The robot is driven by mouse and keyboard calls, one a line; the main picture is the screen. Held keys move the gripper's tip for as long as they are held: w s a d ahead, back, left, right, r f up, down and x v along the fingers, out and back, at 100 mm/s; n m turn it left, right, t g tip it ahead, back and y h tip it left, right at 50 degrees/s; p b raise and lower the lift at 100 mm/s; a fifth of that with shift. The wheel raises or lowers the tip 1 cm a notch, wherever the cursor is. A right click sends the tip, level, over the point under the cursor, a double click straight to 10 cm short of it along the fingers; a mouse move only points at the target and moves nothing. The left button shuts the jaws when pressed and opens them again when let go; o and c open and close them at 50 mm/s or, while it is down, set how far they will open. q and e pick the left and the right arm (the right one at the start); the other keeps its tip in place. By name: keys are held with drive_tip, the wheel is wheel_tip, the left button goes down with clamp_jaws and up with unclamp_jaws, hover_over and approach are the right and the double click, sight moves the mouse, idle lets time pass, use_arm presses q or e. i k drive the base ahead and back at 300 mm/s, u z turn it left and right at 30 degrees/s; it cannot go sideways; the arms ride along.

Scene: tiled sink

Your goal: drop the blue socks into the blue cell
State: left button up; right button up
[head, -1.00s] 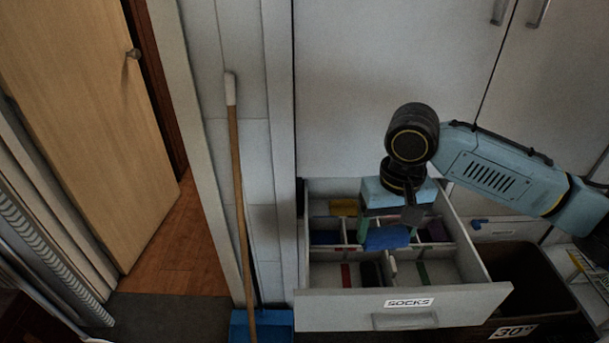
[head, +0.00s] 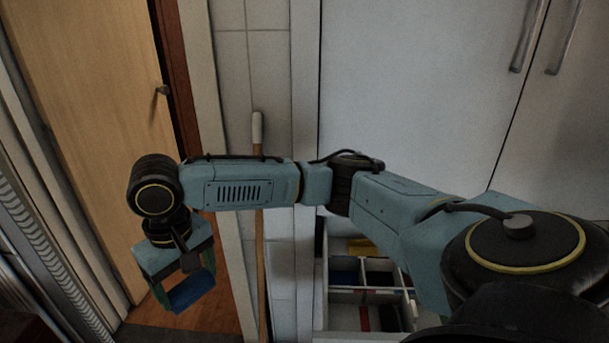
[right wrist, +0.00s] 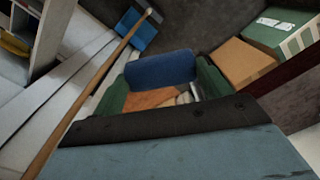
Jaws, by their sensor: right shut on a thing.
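My right gripper (head: 186,288) is at the left of the head view, in front of the wooden door, well left of the drawer. Its green fingers are shut on the blue socks (head: 192,291), a rolled blue bundle. The right wrist view shows the blue socks (right wrist: 162,68) held between both fingers, above the floor. The open drawer (head: 321,290) is low in the middle of the head view, partly hidden by my right arm. A blue-floored cell (head: 345,277) shows at its left, beside other divided cells. My left gripper is out of view.
A broom handle (head: 257,135) leans on the tiled wall between the door (head: 95,130) and the drawer. The right wrist view shows a blue dustpan (right wrist: 143,36), a brown box (right wrist: 243,64) and a green box (right wrist: 280,35). White cabinet doors (head: 420,100) stand behind.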

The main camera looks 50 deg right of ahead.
sight(335, 283)
drive_tip(key=u, duration=0.1)
drive_tip(key=k, duration=0.65)
drive_tip(key=z, duration=1.45)
drive_tip(key=i, duration=1)
